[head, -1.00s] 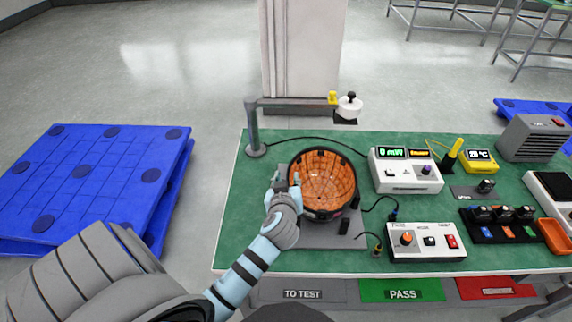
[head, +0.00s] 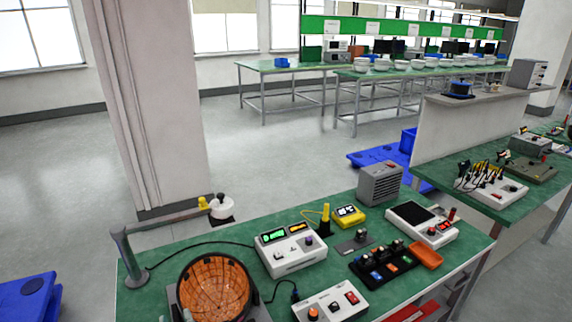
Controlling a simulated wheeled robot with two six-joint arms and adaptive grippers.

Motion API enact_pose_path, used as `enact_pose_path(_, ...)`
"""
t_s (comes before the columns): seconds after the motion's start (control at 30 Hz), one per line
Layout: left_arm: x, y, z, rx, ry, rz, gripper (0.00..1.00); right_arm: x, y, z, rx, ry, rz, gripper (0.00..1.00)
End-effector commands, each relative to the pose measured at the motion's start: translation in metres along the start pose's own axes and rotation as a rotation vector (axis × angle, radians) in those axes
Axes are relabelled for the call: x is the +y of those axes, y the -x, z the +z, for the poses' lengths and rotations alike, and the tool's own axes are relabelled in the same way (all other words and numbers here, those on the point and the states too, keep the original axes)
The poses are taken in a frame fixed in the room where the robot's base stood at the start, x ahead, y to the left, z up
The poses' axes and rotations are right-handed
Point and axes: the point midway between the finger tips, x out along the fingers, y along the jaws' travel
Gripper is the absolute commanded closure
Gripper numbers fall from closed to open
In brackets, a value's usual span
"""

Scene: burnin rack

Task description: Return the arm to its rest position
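The round dark-rimmed bowl with an orange tiled inside (head: 214,288) stands on the green bench at the bottom left of the head view, its lower part cut off by the frame. The rest of my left arm is out of view. My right gripper is not in view.
A metal post with a side arm (head: 165,222) stands behind the bowl. A white meter box (head: 291,250), a switch box (head: 331,304), a grey box (head: 380,183) and an orange tray (head: 426,255) occupy the green bench (head: 215,240). A pillar (head: 150,100) rises behind.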

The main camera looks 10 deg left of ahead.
Motion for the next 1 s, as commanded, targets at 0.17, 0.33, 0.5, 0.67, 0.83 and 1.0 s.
enact_pose_path(0.17,0.039,0.031,-0.084,0.367,0.006,0.256,0.69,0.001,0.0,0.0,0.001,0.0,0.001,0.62)
enact_pose_path(0.33,0.146,0.141,-0.048,0.345,-0.322,0.996,0.69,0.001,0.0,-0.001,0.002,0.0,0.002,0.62)
enact_pose_path(0.5,0.096,0.157,0.084,-0.28,-0.656,1.033,0.69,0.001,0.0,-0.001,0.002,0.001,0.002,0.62)
enact_pose_path(0.67,0.003,0.15,0.131,-0.67,-0.769,0.717,0.69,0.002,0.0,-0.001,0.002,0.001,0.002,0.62)
enact_pose_path(0.83,-0.092,0.15,0.137,-0.9,-0.773,0.292,0.69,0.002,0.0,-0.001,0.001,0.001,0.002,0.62)
enact_pose_path(1.0,-0.11,0.107,0.219,-0.947,-0.772,0.287,0.69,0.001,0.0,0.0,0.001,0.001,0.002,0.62)
